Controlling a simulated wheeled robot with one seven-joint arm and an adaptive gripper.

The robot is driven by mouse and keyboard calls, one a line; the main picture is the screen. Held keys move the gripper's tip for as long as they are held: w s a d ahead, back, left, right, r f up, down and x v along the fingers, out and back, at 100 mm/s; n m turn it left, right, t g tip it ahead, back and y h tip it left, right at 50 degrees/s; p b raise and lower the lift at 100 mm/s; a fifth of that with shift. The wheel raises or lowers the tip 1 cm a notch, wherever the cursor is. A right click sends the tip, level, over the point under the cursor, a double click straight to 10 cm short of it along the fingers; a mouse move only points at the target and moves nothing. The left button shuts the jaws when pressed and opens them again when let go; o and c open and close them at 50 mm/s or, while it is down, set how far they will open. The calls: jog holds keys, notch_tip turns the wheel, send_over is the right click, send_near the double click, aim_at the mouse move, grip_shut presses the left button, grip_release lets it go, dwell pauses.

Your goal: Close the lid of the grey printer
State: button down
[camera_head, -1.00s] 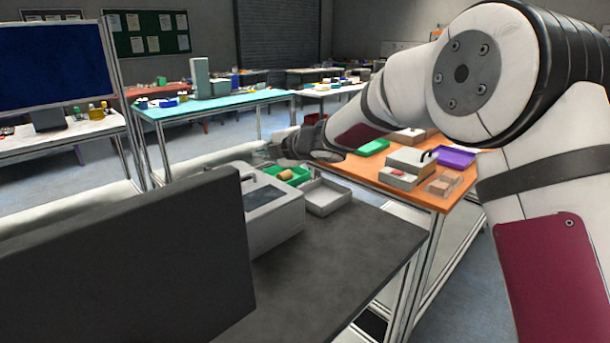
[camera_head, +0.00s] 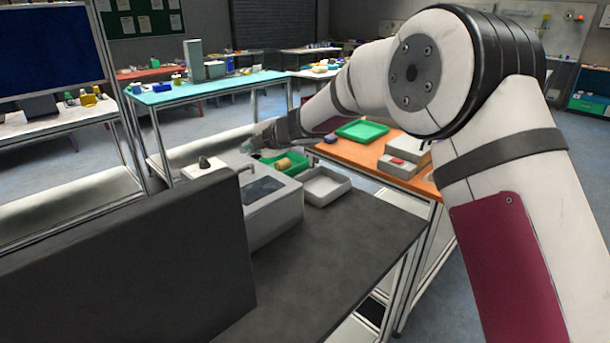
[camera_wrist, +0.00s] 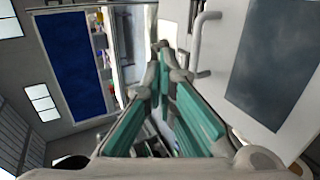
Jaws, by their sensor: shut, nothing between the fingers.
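The grey printer (camera_head: 276,218) stands on the dark table, partly hidden behind a dark panel. Its top has a dark window (camera_head: 262,189) and a pale bar handle (camera_head: 243,170) near its far left edge. In the wrist view, the lid surface with its dark window (camera_wrist: 272,65) fills the right side, with the handle (camera_wrist: 200,42) at its left. I cannot tell how far the lid stands open. My gripper (camera_head: 263,140) is above and beyond the printer's far side. In the wrist view, its teal-padded fingers (camera_wrist: 161,55) are shut and empty, left of the handle and apart from it.
The dark panel (camera_head: 125,265) blocks the near left. The dark table (camera_head: 340,240) is clear in front. An orange table (camera_head: 362,157) stands beyond.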

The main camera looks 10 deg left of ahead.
jog(key=b, duration=0.3)
send_over(244, 180)
jog(key=f, duration=0.4)
jog(key=shift+s+d+f, duration=0.15)
jog(key=shift+d, duration=0.25)
jog(key=shift+w+a+f+b, duration=0.15)
jog(key=shift+a+f+b, duration=0.1)
jog(key=shift+f, duration=0.2)
jog(key=shift+w+a+f+b, duration=0.15)
jog(key=shift+a+f, duration=0.1)
jog(key=shift+f, duration=0.2)
